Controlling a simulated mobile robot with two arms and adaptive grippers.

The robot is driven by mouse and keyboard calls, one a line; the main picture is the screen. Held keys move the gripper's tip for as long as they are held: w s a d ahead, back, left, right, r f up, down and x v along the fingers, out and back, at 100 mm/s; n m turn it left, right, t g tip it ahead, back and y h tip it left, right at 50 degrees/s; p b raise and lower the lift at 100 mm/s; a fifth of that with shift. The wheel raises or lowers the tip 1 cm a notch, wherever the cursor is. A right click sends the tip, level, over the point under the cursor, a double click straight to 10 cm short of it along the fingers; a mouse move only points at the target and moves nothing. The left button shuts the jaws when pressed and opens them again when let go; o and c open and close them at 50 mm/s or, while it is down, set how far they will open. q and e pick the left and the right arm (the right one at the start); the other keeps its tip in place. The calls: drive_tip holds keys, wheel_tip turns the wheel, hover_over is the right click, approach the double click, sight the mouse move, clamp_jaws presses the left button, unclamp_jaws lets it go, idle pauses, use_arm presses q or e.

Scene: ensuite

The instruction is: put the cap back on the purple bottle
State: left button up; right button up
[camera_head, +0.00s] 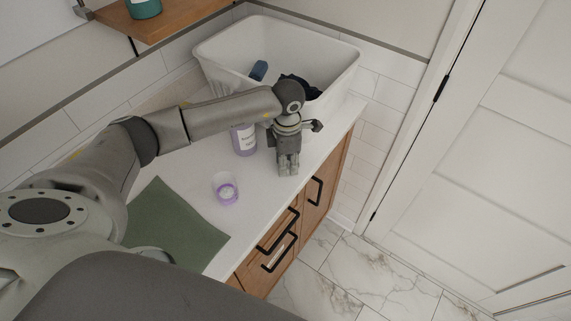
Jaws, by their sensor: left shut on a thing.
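The purple bottle (244,141) stands upright on the white counter with a white label. Its top is hidden behind my left arm. My left gripper (288,170) points down at the counter's front edge, to the right of the bottle and apart from its visible body. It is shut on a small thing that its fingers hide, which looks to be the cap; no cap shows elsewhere. My right gripper is not in view.
A clear cup (225,189) with purple liquid stands nearer on the counter (190,168). A green cloth (172,229) lies at the near left. A white bin (220,60) with dark items stands behind. Black-handled drawers (284,238) are below; a wooden shelf (168,22) is above.

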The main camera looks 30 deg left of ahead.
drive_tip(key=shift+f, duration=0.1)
use_arm(q)
drive_tip(key=shift+w+r+b, duration=0.1)
drive_tip(key=shift+r+b, duration=0.45)
drive_tip(key=s+d+r+b, duration=0.5)
drive_tip(key=s+d+r, duration=0.4)
drive_tip(key=r, duration=0.3)
drive_tip(key=shift+s+d+b, duration=0.15)
drive_tip(key=shift+d+b, duration=0.2)
drive_tip(key=shift+d, duration=0.45)
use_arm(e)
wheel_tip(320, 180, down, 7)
use_arm(q)
drive_tip(key=s+a+f+m, duration=0.2)
drive_tip(key=m, duration=1)
drive_tip(key=s+a+f+m, duration=0.2)
drive_tip(key=a+f+m, duration=0.1)
drive_tip(key=m, duration=1)
drive_tip(key=shift+s, duration=0.25)
drive_tip(key=shift+f, duration=0.1)
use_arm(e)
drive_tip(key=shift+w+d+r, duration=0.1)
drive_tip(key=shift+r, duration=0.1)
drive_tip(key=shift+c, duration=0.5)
